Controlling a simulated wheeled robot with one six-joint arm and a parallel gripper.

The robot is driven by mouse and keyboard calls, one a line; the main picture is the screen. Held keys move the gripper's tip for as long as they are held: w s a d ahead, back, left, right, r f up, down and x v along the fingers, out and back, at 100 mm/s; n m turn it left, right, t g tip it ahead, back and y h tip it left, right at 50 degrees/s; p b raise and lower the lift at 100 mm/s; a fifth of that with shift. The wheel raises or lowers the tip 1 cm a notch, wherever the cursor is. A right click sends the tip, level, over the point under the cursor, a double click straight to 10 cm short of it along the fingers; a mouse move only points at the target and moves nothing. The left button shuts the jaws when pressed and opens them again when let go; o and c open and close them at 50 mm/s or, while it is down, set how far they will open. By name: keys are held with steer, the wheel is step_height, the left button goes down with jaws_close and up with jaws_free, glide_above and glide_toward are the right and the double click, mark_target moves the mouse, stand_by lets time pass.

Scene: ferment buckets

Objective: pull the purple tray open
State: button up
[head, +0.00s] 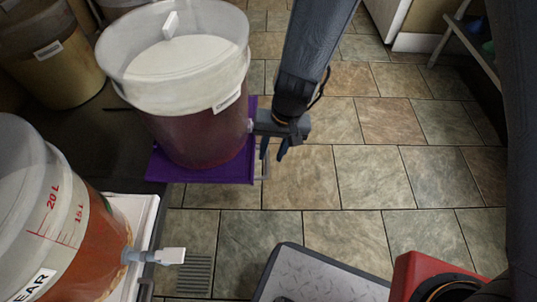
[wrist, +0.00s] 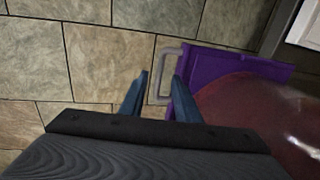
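The purple tray (head: 215,174) lies under a bucket of dark red liquid (head: 195,130), its front edge past the dark bench edge. It also shows at the right of the wrist view (wrist: 215,65). A grey U-shaped handle (wrist: 154,75) sticks out from its front side; in the head view it is partly hidden beside my gripper. My gripper (head: 273,156) is at the tray's front, with blue fingers apart. In the wrist view, the handle's bar appears between the fingertips of my gripper (wrist: 160,77); contact cannot be told.
A bucket of orange liquid (head: 85,225) stands on a white tray (head: 142,215) at lower left, its spigot (head: 165,256) sticking out over the floor. Another bucket (head: 50,60) is at the back left.

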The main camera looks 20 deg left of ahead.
steer(key=shift+w+d+r+p, duration=0.15)
steer(key=shift+r+p, duration=0.2)
steer(key=shift+r, duration=0.45)
steer(key=shift+d+r+p, duration=0.15)
steer(key=shift+r+p, duration=0.15)
steer(key=shift+r, duration=0.45)
steer(key=shift+r, duration=0.1)
steer(key=s+d+r+n, duration=0.1)
steer(key=s+d+r, duration=0.1)
steer(key=r, duration=0.5)
steer(key=s+d+r, duration=0.1)
steer(key=d+r, duration=0.1)
steer(key=r, duration=0.5)
steer(key=s+d+r, duration=0.7)
steer(key=d+r, duration=0.4)
steer(key=r, duration=0.2)
steer(key=d+r+m+p, duration=0.2)
steer(key=d+r+p, duration=0.4)
steer(key=r+p, duration=0.3)
steer(key=d+r+m+h+p, duration=0.1)
steer(key=d+r+p, duration=0.6)
steer(key=p, duration=0.9)
steer(key=d+r+m+h+p, duration=0.1)
steer(key=d+r+m+p, duration=0.1)
steer(key=d+r+p, duration=0.5)
step_height(320, 180, up, 5)
steer(key=p, duration=0.6)
steer(key=shift+s+d+m+t, duration=0.2)
steer(key=shift+d+m+t, duration=0.05)
steer(key=shift+m+t, duration=0.15)
